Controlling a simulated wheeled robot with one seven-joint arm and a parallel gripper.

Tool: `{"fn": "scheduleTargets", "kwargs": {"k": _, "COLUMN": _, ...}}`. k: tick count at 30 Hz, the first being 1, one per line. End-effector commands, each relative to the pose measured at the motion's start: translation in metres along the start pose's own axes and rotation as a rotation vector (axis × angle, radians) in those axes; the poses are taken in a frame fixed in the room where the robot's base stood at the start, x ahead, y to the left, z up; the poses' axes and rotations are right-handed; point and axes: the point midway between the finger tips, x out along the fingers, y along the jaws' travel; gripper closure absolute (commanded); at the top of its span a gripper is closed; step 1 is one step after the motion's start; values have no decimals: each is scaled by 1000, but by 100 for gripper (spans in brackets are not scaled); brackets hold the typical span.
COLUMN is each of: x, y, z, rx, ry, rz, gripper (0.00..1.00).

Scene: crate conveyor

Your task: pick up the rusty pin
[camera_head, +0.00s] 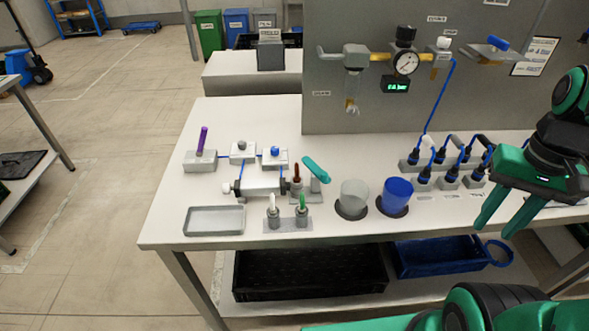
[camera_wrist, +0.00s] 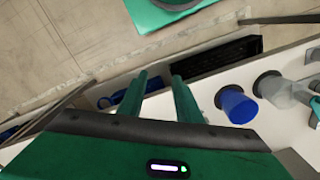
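The rusty pin (camera_head: 296,172) is a short red-brown pin. It stands upright in a small grey holder (camera_head: 296,188) near the middle of the table, just right of a grey cylinder fixture. My gripper (camera_head: 496,228) is at the right side of the table in the head view, well to the right of the pin, with its green fingers apart. The wrist view also shows the open gripper (camera_wrist: 158,82) with nothing between the fingers. The pin is not seen in the wrist view.
A white pin (camera_head: 273,202) and a green pin (camera_head: 303,202) stand in front of the rusty pin. A teal object (camera_head: 315,169) is close behind it on the right. A clear cup (camera_head: 354,197), a blue cup (camera_head: 396,193) and hose connectors (camera_head: 448,178) lie between it and my gripper.

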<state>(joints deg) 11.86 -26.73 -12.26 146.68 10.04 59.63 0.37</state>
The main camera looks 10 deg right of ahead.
Motion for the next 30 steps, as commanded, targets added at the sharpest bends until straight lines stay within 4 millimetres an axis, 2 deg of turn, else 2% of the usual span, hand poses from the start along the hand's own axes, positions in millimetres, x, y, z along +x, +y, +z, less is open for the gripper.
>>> {"fn": "scheduleTargets", "kwargs": {"k": 6, "x": 0, "y": 0, "z": 0, "rx": -2, "ry": 0, "rz": 0, "gripper": 69}}
{"fn": "scheduleTargets", "kwargs": {"k": 8, "x": -6, "y": 4, "z": 8, "rx": -22, "ry": 12, "rz": -7, "gripper": 69}}
{"fn": "scheduleTargets", "kwargs": {"k": 11, "x": -11, "y": -3, "z": 1, "rx": -127, "ry": 16, "rz": -6, "gripper": 69}}
{"fn": "scheduleTargets", "kwargs": {"k": 14, "x": -19, "y": -24, "z": -13, "rx": -348, "ry": 20, "rz": -2, "gripper": 69}}
{"fn": "scheduleTargets", "kwargs": {"k": 17, "x": -31, "y": -54, "z": -28, "rx": -659, "ry": 25, "rz": 2, "gripper": 69}}
{"fn": "scheduleTargets", "kwargs": {"k": 22, "x": -50, "y": -119, "z": -47, "rx": -1247, "ry": 36, "rz": 9, "gripper": 69}}
{"fn": "scheduleTargets", "kwargs": {"k": 26, "x": -63, "y": -172, "z": -51, "rx": -1695, "ry": 43, "rz": 13, "gripper": 69}}
{"fn": "scheduleTargets", "kwargs": {"k": 30, "x": -74, "y": -233, "z": -45, "rx": -2181, "ry": 51, "rz": 16, "gripper": 69}}
